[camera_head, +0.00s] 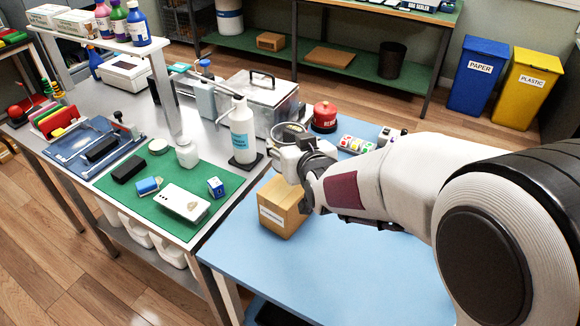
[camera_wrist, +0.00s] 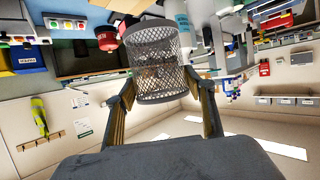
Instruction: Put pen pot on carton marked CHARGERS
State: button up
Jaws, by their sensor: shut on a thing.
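The pen pot is a dark wire-mesh cylinder; in the wrist view the pot (camera_wrist: 160,50) sits between my two fingers, and its rim (camera_head: 288,131) shows in the head view beyond my wrist. My gripper (camera_wrist: 160,85) is shut on the pot; in the head view my gripper (camera_head: 297,155) is above and behind the carton. The carton (camera_head: 281,213) is a brown box with a white label, too small to read surely, at the left edge of the blue table. My gripper hides part of its top. I cannot tell whether the pot touches it.
A white bottle (camera_head: 242,133) and a metal box (camera_head: 262,100) stand left. The blue table (camera_head: 320,275) is clear in front. A green mat (camera_head: 150,212) holds phone items.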

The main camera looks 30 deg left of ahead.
jog(key=shift+f, duration=1.45)
jog(key=shift+f, duration=1.85)
jog(key=shift+f, duration=0.15)
jog(key=o, duration=1.2)
jog(key=shift+c, duration=0.2)
jog(key=shift+s+d+r, duration=0.1)
jog(key=shift+d+r, duration=0.05)
jog(key=shift+r, duration=0.1)
jog(key=v, duration=1.1)
jog(key=shift+s+d, duration=0.25)
